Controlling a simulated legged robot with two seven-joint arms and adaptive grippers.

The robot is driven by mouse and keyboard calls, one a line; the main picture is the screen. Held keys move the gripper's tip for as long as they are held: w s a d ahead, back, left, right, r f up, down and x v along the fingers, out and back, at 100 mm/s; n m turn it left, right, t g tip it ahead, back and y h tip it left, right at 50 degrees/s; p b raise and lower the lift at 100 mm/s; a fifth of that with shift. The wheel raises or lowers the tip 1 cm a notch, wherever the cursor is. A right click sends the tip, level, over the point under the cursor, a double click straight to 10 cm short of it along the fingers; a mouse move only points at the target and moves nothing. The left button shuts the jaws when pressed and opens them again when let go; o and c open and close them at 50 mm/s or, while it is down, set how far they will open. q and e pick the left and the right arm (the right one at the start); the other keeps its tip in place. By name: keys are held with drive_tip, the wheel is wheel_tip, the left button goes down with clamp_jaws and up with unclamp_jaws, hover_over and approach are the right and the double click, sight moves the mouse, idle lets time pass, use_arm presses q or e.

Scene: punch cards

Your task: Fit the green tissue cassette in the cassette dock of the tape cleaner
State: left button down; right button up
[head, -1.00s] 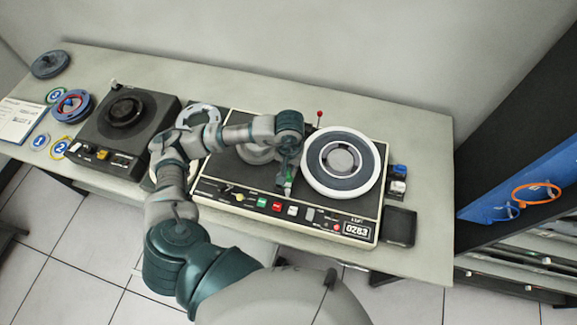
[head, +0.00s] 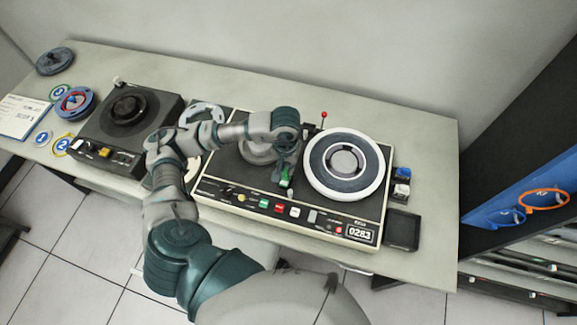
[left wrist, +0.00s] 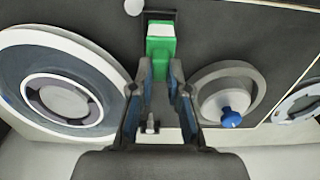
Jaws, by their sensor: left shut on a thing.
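The green tissue cassette (left wrist: 161,50) has a white face and sits between the fingertips of my left gripper (left wrist: 160,72) in the left wrist view. The left gripper is shut on it. In the head view the cassette (head: 286,176) shows as a small green patch under my left gripper (head: 285,172). The tape cleaner (head: 225,178) is the wide black deck with a cream border. A dark rectangular dock (left wrist: 160,15) lies at the cassette's far end in the left wrist view; I cannot tell whether the cassette is seated in it. My right gripper is not in view.
A large white-rimmed reel (head: 376,182) is right of the gripper, and a smaller grey hub (left wrist: 247,82) flanks it on the other side. A red-tipped lever (head: 323,115) stands behind. Blue and white small blocks (head: 402,173) and a dark pad (head: 402,230) lie to the right.

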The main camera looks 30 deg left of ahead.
sight(285, 168)
use_arm(q)
drive_tip(key=shift+a, duration=0.2)
drive_tip(key=shift+a, duration=0.1)
drive_tip(key=c, duration=1.1)
unclamp_jaws()
drive_tip(key=shift+a, duration=0.15)
drive_tip(key=shift+d, duration=0.25)
drive_tip(key=shift+c, duration=0.7)
drive_tip(key=shift+a+r+p, duration=0.15)
drive_tip(key=shift+r+p, duration=0.65)
drive_tip(key=shift+r, duration=0.8)
drive_tip(key=shift+r+p, duration=1.05)
drive_tip(key=shift+r, duration=1.35)
